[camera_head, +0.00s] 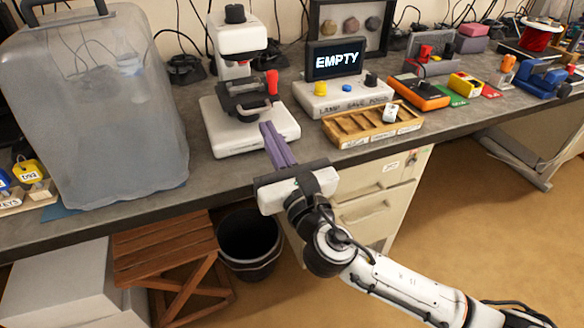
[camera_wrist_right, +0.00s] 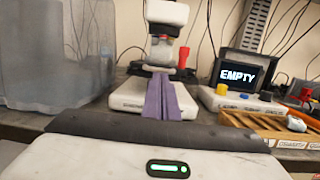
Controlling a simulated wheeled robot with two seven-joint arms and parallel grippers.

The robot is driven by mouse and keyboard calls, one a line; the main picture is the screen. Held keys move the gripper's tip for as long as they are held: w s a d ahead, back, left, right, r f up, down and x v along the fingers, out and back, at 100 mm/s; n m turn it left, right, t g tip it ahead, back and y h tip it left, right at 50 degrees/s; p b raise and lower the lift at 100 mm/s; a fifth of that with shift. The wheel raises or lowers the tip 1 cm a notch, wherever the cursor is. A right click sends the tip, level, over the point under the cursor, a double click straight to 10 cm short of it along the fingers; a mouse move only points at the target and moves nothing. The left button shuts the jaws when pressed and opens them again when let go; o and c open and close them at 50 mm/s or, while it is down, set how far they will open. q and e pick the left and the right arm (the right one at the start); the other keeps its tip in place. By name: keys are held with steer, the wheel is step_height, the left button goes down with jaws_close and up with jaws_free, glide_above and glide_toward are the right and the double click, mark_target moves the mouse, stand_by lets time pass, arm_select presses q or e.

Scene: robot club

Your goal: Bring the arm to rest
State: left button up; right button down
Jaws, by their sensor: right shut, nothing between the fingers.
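My right gripper (camera_head: 275,142) reaches in from the lower right of the head view, over the front edge of the bench. Its purple fingers are together with nothing between them, and their tips point at the base of a white press-like device (camera_head: 230,140). In the right wrist view the shut fingers (camera_wrist_right: 166,98) overlap the front of that device's base (camera_wrist_right: 130,101). I cannot tell whether the tips touch it. The device has a red knob (camera_head: 271,80) on its side. My left gripper is not in view.
A translucent bin (camera_head: 95,110) stands on the bench (camera_head: 210,185) at left. Right of the device are a console reading EMPTY (camera_head: 338,62) and a wooden tray (camera_head: 350,130) holding a small white item (camera_head: 390,114). A stool (camera_head: 165,255), black bucket (camera_head: 250,245) and drawers (camera_head: 365,212) are below.

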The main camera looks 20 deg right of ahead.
steer(key=a+b+v, duration=0.1)
steer(key=v, duration=0.8)
steer(key=s+d+f+m+g, duration=0.1)
steer(key=s+f+m+g, duration=0.25)
steer(key=f+m, duration=0.65)
steer(key=s+d+f+m+g, duration=0.2)
steer(key=s+f+m+g, duration=0.15)
steer(key=f+m, duration=0.7)
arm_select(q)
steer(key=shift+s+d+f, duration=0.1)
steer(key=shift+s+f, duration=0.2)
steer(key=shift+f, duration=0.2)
arm_select(e)
steer(key=s+d+f+m+g, duration=0.2)
steer(key=s+f+m+g, duration=0.2)
steer(key=s+f+m, duration=0.8)
step_height(320, 180, down, 4)
steer(key=m, duration=0.3)
steer(key=shift+d, duration=0.3)
steer(key=shift+w, duration=0.1)
